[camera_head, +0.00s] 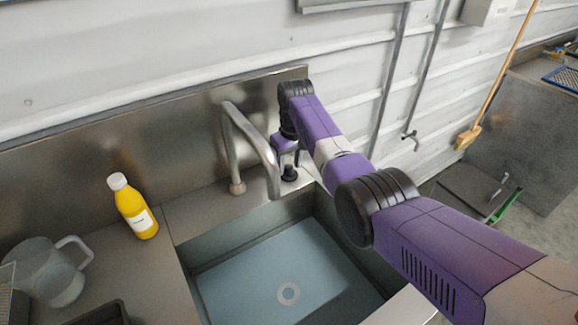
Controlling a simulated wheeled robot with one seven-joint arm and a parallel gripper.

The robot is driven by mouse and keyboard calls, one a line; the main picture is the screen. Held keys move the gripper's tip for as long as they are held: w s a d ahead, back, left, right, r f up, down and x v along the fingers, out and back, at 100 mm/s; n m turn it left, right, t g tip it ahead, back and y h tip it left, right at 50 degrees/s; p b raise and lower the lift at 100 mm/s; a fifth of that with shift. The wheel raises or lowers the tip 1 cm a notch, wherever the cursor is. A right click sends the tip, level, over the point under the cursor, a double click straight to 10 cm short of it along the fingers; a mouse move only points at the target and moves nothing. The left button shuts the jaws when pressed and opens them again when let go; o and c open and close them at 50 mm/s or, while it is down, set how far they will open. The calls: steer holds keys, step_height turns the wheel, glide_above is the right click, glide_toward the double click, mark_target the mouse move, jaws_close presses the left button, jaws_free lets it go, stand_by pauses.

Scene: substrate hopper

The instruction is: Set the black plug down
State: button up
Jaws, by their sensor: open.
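The black plug (289,173) stands on the steel ledge behind the sink basin (222,279), to the right of the tap (246,150). My gripper (287,160) is open, pointing down just above the plug, with its purple fingers close around or over the plug's top. I cannot tell whether a finger touches the plug. The basin holds bluish water or has a bluish floor, with a round drain ring (288,293) near its middle. My purple arm reaches in from the right and hides part of the sink's right side.
A yellow bottle (135,210) with a white cap stands left of the tap. A clear jug (52,272) and a dark tray (100,314) are at the lower left. A steel backsplash (170,130) rises behind the ledge. A broom (500,75) leans at the right.

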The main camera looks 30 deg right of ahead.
mark_target(292, 177)
step_height(292, 177, up, 11)
steer(key=s, duration=0.1)
steer(key=shift+s+b, duration=0.2)
steer(key=shift+b, duration=0.15)
stand_by(0.4)
